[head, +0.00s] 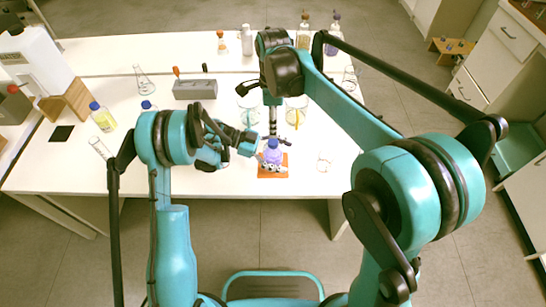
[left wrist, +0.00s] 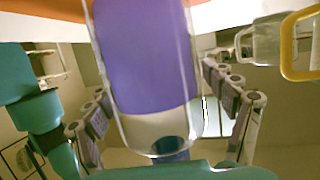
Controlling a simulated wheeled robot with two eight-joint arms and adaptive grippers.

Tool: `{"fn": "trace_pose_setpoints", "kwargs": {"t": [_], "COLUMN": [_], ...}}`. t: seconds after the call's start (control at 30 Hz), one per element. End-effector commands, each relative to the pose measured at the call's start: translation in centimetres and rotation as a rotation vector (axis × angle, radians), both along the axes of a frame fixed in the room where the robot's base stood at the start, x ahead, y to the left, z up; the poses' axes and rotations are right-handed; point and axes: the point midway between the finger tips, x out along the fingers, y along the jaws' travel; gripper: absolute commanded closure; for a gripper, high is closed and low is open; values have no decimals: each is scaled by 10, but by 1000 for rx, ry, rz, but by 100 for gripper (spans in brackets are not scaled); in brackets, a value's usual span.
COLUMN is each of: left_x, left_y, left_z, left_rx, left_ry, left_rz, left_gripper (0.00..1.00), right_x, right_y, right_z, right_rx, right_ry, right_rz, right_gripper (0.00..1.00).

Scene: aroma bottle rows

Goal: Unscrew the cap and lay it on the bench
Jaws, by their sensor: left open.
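A bottle with purple contents (head: 272,156) stands upright on an orange mat (head: 283,174) near the bench's front edge. Its blue cap (head: 272,144) is at the top. In the left wrist view the clear bottle (left wrist: 145,60) fills the middle, seen upside down, with something blue (left wrist: 170,148) at its lower end. My left gripper (head: 256,143) is open at the bottle's left. Its fingers (left wrist: 168,115) show on both sides of the bottle, apart from it. My right gripper (head: 272,131) points down just behind the bottle's top; its jaws are too small to read.
Two glass beakers (head: 297,107) stand behind the mat. A grey box (head: 195,89), a flask (head: 143,79) and a yellow-labelled bottle (head: 101,115) stand on the left. The white bench (head: 225,185) is clear left of the mat and along its front.

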Motion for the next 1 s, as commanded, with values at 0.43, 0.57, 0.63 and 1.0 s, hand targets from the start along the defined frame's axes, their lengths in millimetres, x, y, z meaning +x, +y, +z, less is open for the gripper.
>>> {"fn": "trace_pose_setpoints", "kwargs": {"t": [0.43,0.57,0.63,1.0], "left_x": [0,0,0,0], "left_y": [0,0,0,1], "left_z": [0,0,0,0], "left_rx": [0,0,0,0], "left_ry": [0,0,0,1], "left_rz": [0,0,0,0], "left_gripper": [98,100,100,100], "right_x": [0,0,0,0], "right_y": [0,0,0,0], "right_z": [0,0,0,0], "right_rx": [0,0,0,0], "right_ry": [0,0,0,0], "right_rz": [0,0,0,-20], "right_gripper": [52,52,52,52]}}
